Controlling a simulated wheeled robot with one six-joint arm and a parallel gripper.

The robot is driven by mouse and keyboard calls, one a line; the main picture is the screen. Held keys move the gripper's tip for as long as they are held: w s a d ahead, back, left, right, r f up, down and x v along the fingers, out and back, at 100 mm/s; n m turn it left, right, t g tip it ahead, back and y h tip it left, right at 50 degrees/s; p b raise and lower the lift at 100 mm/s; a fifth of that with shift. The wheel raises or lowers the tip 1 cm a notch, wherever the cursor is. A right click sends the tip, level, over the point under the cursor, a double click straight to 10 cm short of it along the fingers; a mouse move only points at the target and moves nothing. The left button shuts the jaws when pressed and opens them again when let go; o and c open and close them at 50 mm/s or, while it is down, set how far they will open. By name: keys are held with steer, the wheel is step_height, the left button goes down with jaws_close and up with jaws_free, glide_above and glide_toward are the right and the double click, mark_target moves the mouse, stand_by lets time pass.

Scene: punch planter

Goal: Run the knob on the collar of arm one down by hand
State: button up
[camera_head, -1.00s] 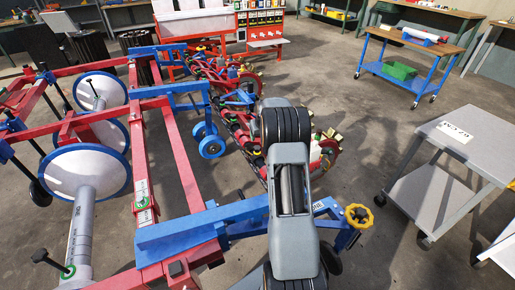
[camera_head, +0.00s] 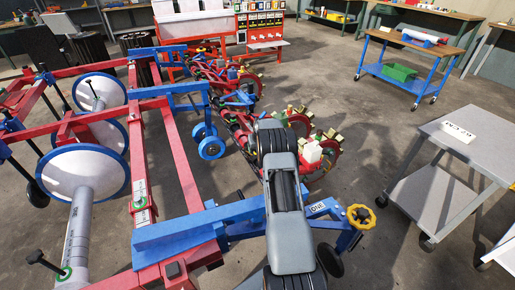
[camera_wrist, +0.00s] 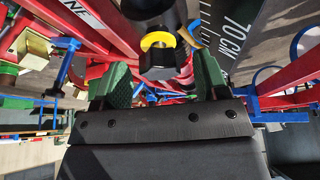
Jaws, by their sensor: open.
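In the wrist view, a dark blocky knob (camera_wrist: 159,66) with a yellow ring (camera_wrist: 157,40) sits below a thick dark cylinder. My gripper (camera_wrist: 163,84) is open, with green finger pads left and right of the knob in the picture. I cannot tell whether the knob is fully between them, and no contact shows. In the head view, a blue arm with a label reading ONE (camera_head: 318,208) carries a yellow handwheel (camera_head: 361,216) at its right end. My own arm covers part of the frame there, and my gripper cannot be made out.
In the head view, red and blue planter beams (camera_head: 180,165) fill the left, with white discs (camera_head: 82,172). A grey cart (camera_head: 462,140) stands at right, a blue cart (camera_head: 405,75) behind it. Floor between is clear. A 70 CM tube (camera_wrist: 235,35) is close in the wrist view.

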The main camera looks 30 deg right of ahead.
steer(key=c, duration=0.9)
steer(key=m+h, duration=0.1)
steer(key=m, duration=0.1)
steer(key=m+b, duration=0.1)
steer(key=m, duration=0.1)
steer(key=shift+w+a+f+m+g+h, duration=0.1)
steer(key=shift+a+m+g+h, duration=0.05)
steer(key=shift+m+g+h, duration=0.2)
steer(key=m+b, duration=0.1)
steer(key=m, duration=0.1)
steer(key=m+g+h+b, duration=0.1)
steer(key=m+b, duration=0.1)
steer(key=shift+m+g, duration=0.25)
steer(key=m, duration=0.2)
steer(key=m+g, duration=0.1)
steer(key=m, duration=0.1)
steer(key=shift+w+g+h+b, duration=0.15)
steer(key=shift+g+h+b, duration=0.15)
steer(key=shift+h+b, duration=0.1)
steer(key=shift+m+g+p, duration=0.35)
steer(key=shift+m+g, duration=0.25)
steer(key=shift+m, duration=1.1)
